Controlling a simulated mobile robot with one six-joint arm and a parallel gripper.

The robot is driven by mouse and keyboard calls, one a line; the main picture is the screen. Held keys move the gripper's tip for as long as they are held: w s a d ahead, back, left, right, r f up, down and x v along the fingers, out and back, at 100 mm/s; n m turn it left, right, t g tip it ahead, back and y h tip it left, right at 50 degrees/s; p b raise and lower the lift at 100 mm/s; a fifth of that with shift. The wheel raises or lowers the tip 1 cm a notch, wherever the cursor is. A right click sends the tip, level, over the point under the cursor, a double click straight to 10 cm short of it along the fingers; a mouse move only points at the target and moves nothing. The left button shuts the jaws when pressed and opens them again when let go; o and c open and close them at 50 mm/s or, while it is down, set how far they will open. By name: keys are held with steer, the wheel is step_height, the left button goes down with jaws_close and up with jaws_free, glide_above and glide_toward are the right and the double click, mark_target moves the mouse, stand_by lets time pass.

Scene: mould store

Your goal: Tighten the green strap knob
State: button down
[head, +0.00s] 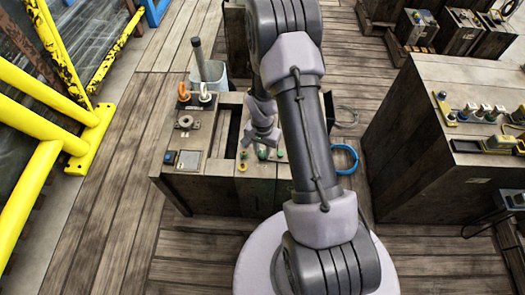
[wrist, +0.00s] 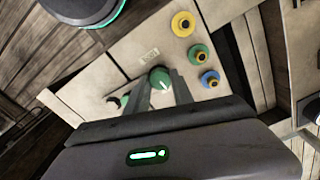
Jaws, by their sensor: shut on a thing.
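A green knob with a pale pointer mark (wrist: 160,78) stands on the pale top panel of a wooden cabinet, beside a small label plate. My gripper (wrist: 161,90) has its two fingers down on either side of this knob and is shut on it. In the head view my gripper (head: 263,141) is over the front part of the cabinet top, partly behind my arm. A second dark green knob (wrist: 113,102) shows left of the fingers, partly hidden. Whether the held knob has turned cannot be told.
Yellow (wrist: 183,24), green (wrist: 197,53) and blue (wrist: 210,78) round fittings stand right of the knob. Orange (head: 184,91) and white (head: 205,92) rings and a grey bucket (head: 213,72) are at the cabinet's back. Yellow rails (head: 88,130) stand left, another cabinet (head: 418,130) right.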

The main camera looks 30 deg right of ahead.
mark_target(263, 153)
steer(key=shift+m, duration=0.4)
steer(key=c, duration=1.1)
jaws_free()
step_height(263, 153, up, 17)
steer(key=p, duration=0.6)
steer(key=shift+r+p, duration=0.2)
steer(key=shift+p, duration=0.1)
